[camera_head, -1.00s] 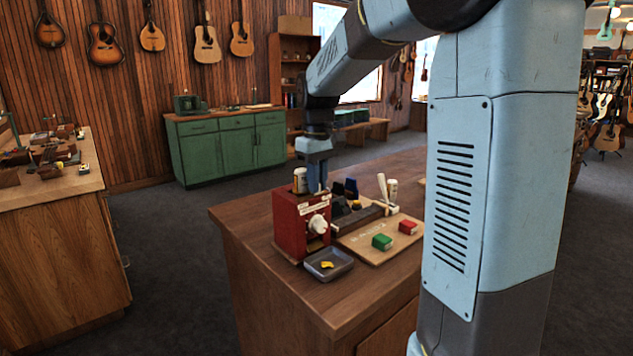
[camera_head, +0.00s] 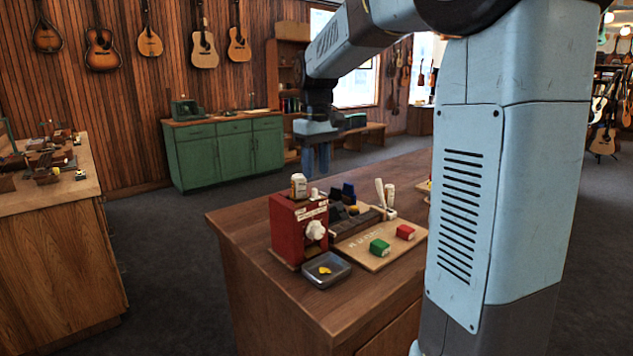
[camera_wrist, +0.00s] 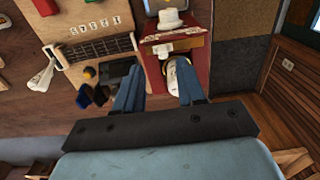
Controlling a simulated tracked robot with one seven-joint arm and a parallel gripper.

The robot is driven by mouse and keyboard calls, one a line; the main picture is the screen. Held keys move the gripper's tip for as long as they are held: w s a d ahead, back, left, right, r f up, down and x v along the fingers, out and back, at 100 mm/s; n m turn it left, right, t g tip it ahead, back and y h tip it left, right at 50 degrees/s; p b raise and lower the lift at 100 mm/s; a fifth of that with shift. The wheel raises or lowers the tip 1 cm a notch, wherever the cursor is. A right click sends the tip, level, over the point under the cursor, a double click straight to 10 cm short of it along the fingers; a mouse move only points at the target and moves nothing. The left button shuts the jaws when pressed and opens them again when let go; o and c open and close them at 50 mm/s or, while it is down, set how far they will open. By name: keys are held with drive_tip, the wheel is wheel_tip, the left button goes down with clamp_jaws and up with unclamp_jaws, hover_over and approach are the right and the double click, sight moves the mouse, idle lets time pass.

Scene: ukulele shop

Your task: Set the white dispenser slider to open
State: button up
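The red dispenser (camera_head: 287,238) stands on the wooden counter, with white label strips and a white knob-like part (camera_head: 315,230) on its front. I cannot tell whether this part is the slider or how it is set. A white bottle (camera_head: 299,187) stands upright on the dispenser's top. My gripper (camera_head: 316,174) hangs above the dispenser, apart from it, with its blue fingers pointing down. In the wrist view, my gripper (camera_wrist: 159,66) is open and empty. The red dispenser (camera_wrist: 194,62) and white bottle (camera_wrist: 182,82) show below the fingers, and the white front part (camera_wrist: 171,18) lies beyond them.
A grey tray (camera_head: 341,279) with a yellow piece sits before the dispenser. A board (camera_head: 364,256) to the right carries a green block (camera_head: 380,247) and a red block (camera_head: 405,232). A dark fretted neck piece (camera_head: 352,222) and small holders stand close beside the dispenser.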

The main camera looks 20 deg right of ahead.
wheel_tip(320, 180, up, 8)
drive_tip(key=shift+r, duration=0.2)
idle(0.5)
drive_tip(key=s+f+m+t, duration=0.1)
drive_tip(key=s+f, duration=0.3)
drive_tip(key=s, duration=0.4)
drive_tip(key=s+f+m+t, duration=0.2)
drive_tip(key=s+f, duration=0.2)
drive_tip(key=s, duration=0.5)
drive_tip(key=s+d+f+m+t, duration=0.1)
drive_tip(key=s+f, duration=0.3)
drive_tip(key=s, duration=0.4)
drive_tip(key=shift+s+m+t, duration=0.15)
drive_tip(key=shift+m+t, duration=0.15)
drive_tip(key=shift+t, duration=0.5)
drive_tip(key=shift+d, duration=0.1)
idle(0.6)
drive_tip(key=shift+o, duration=0.3)
idle(0.8)
